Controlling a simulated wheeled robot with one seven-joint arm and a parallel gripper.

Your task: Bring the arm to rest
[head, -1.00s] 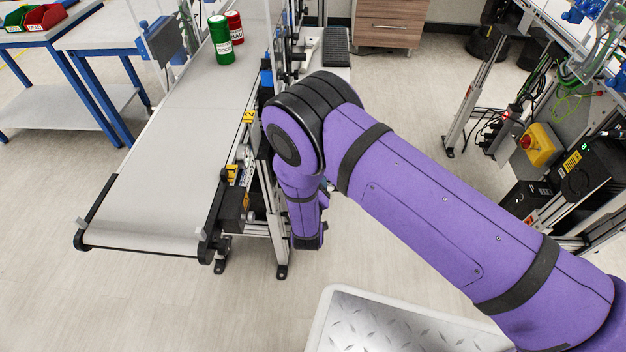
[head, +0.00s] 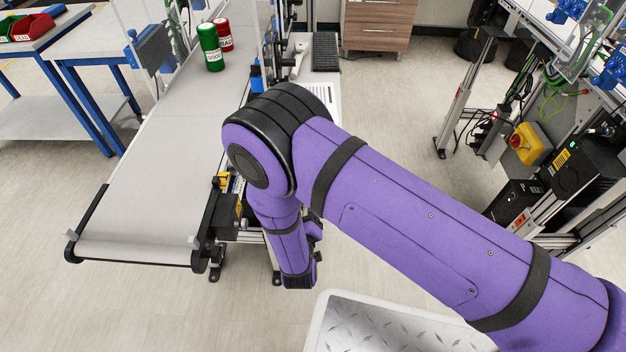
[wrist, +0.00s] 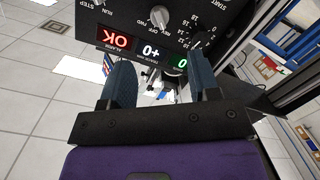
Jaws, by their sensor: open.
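My purple arm (head: 420,225) reaches from the lower right of the head view to a bent elbow beside the belt conveyor. Its forearm hangs down from the elbow, in front of the conveyor's right side. My gripper is not visible in the head view. In the wrist view my gripper (wrist: 160,85) shows two blue-grey fingers spread apart with nothing between them. Beyond the fingers is a black control panel (wrist: 188,25) with a knob and lit displays; I cannot tell whether anything touches it.
The belt conveyor (head: 150,200) runs along the left. A green can (head: 210,48) and a red can (head: 223,35) stand at its far end. A blue-legged table (head: 95,45) is at the left. A machine frame with a yellow switch box (head: 530,145) stands at the right.

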